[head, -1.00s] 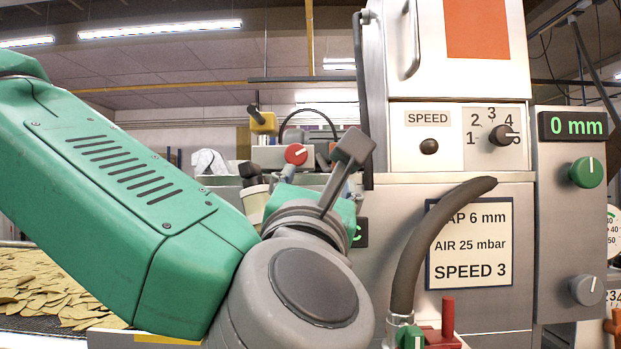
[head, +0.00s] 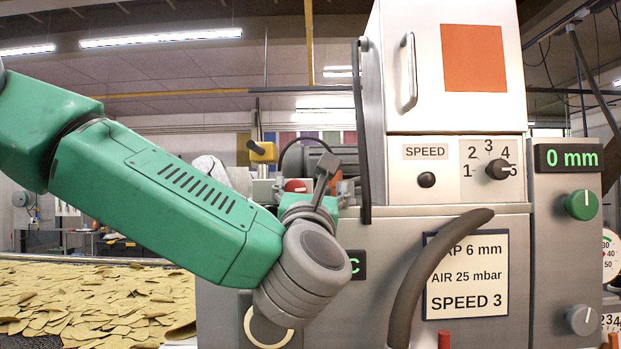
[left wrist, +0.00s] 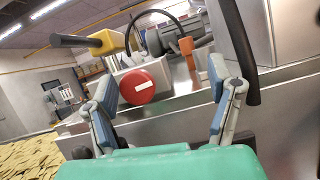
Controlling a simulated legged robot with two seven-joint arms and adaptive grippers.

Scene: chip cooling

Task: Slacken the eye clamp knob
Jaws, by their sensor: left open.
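A round red knob (left wrist: 137,86) with a white bar on its face sits on a pale block in the left wrist view. It also shows small in the head view (head: 295,185), partly covered by my arm. I take it for the eye clamp knob. Above it is a yellow part (left wrist: 110,42) with a dark rod. My left gripper (left wrist: 161,78) is open, its blue-padded fingers spread wide, with the knob ahead between them, nearer the left finger. The gap between knob and fingers is hard to judge. In the head view my wrist hides most of this gripper. My right gripper is not in view.
An orange part (left wrist: 187,50) stands to the right of the knob, near the right finger. A black cable (left wrist: 240,55) hangs beside that finger. A thick hose (head: 425,270) rises before the machine panel. A belt with tan pieces (head: 80,300) lies left.

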